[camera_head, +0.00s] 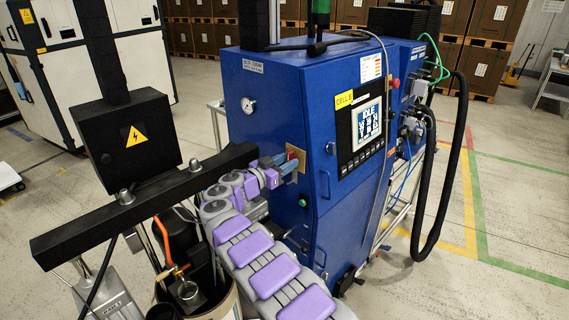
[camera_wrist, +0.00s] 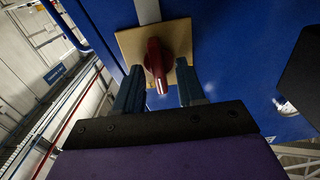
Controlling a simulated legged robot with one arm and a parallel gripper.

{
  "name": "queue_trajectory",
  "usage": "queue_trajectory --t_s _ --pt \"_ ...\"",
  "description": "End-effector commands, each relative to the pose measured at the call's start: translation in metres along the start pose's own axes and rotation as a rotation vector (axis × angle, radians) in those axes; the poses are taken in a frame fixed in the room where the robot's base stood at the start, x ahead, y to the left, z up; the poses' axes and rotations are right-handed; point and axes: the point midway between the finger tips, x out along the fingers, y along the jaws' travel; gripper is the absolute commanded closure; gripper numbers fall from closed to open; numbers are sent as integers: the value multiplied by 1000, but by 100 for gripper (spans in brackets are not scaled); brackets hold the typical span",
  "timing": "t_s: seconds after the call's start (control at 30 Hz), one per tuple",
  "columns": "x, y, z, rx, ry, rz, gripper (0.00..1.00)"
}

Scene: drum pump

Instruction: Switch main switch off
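The main switch is a red rotary handle (camera_wrist: 157,62) on a yellowish square plate (camera_wrist: 128,43), fixed to the blue cabinet (camera_head: 270,100). In the head view the red handle (camera_head: 295,154) shows partly behind my gripper. My gripper (camera_wrist: 160,90) is open in front of the switch. In the wrist view one finger is left of the handle and one right, with a gap on each side. The handle's narrow end points down between the fingers. My gripper (camera_head: 280,164) also shows at the plate in the head view. I cannot tell whether the fingertips touch the plate.
A display panel (camera_head: 366,122) reading "IDLE" is on the cabinet's right face. A green button (camera_head: 303,202) sits below the switch. A black beam (camera_head: 145,205) and a black box with a warning sign (camera_head: 125,137) stand left of my arm. A black hose (camera_head: 455,160) hangs at right.

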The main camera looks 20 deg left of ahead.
Motion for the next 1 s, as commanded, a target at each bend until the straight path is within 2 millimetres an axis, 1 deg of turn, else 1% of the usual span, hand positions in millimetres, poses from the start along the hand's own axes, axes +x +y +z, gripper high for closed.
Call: queue_trajectory --t_s 0.13,0.53,0.87,1.0 --pt "0 0 0 0 0 0 62" --pt "0 0 0 1 0 -1 100" --pt "-1 -2 0 -5 1 -2 100" --pt "-1 -2 0 -34 1 -2 100"
